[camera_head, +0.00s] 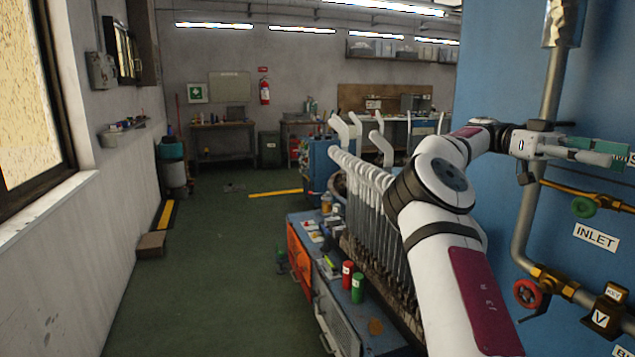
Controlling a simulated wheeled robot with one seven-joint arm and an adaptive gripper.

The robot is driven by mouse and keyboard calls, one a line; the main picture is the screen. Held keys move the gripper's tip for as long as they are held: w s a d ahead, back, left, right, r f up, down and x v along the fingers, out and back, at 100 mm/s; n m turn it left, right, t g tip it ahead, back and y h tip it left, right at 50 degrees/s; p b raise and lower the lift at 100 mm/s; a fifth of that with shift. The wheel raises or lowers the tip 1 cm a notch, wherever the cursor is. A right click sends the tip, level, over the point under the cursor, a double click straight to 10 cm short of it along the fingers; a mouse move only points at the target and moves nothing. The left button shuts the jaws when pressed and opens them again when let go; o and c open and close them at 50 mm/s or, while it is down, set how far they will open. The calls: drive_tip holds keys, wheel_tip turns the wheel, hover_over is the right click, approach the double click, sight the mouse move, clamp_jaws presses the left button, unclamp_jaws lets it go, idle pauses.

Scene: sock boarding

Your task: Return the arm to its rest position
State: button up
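My arm (447,215), white with dark joint rings and maroon patches, rises from the lower right and bends right at its far end. My gripper (606,152) points right, in front of the blue panel (500,230) and above the yellow pipe and the INLET label. Its greenish and grey finger parts are seen from the side and overlap. I cannot tell whether they are apart or together. No held thing can be made out. Whether the fingers touch the panel is unclear.
White sock-board forms (370,175) stand in a row just left of my arm, partly hidden by it. Pipes with a red valve wheel (528,293) and green valve (584,207) run below my gripper. A blue cabinet (340,318) stands lower centre. The green floor at left is mostly clear.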

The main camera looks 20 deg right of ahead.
drive_tip(key=shift+s+d, duration=0.1)
drive_tip(key=shift+s, duration=0.25)
drive_tip(key=s+d+f+n+t+h+p, duration=0.1)
drive_tip(key=s+f+n+t, duration=0.2)
drive_tip(key=s+n+t, duration=0.3)
drive_tip(key=s+a+f+n+t+p, duration=0.2)
drive_tip(key=a+f+n+t, duration=0.35)
drive_tip(key=n, duration=0.35)
drive_tip(key=s+a+f+n+t+p, duration=0.1)
drive_tip(key=s+a+n+t, duration=0.1)
drive_tip(key=a+n, duration=0.4)
drive_tip(key=s+a+f+n+t+y+p, duration=0.1)
drive_tip(key=a+n+t, duration=0.4)
drive_tip(key=a, duration=1.1)
drive_tip(key=s+a+f+n+t+y+p, duration=0.1)
drive_tip(key=a+n+t, duration=0.3)
drive_tip(key=a+n, duration=0.5)
drive_tip(key=shift+s+a+f+p, duration=0.2)
drive_tip(key=shift+s+a+p, duration=0.3)
drive_tip(key=shift+s+a, duration=0.5)
drive_tip(key=shift+w+a, duration=0.1)
drive_tip(key=shift+w, duration=0.05)
